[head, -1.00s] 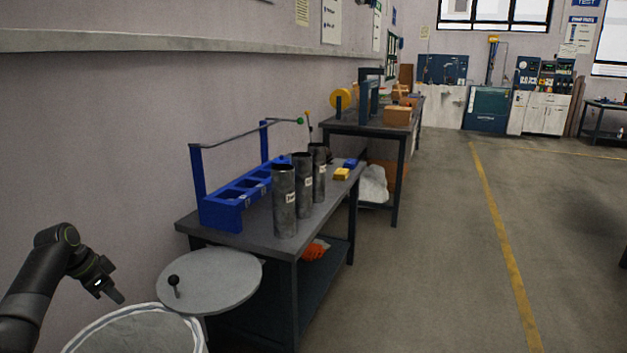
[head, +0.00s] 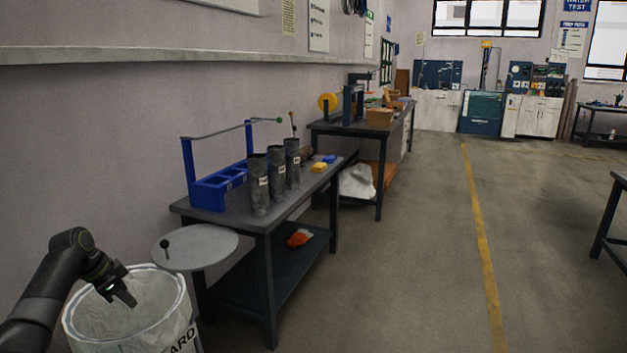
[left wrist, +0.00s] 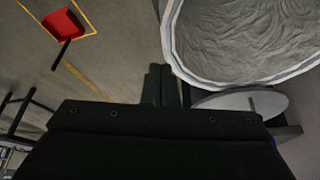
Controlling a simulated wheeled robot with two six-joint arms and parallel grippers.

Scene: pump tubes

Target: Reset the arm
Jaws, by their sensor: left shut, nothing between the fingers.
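My left arm comes in from the lower left in the head view. My left gripper (head: 127,297) is shut and empty, in front of the opening of a lined bin (head: 172,335). In the left wrist view the shut fingers (left wrist: 160,84) point away from the camera, beside the bin's pale rim (left wrist: 178,66). The bin's inside looks empty of anything distinct. My right gripper is in neither view.
A round grey lid (head: 205,250) with a black knob sits behind the bin. A workbench (head: 222,222) holds a blue rack (head: 217,190) and three grey tubes (head: 259,185), (head: 277,168), (head: 293,163). Open floor (head: 400,270) lies to the right.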

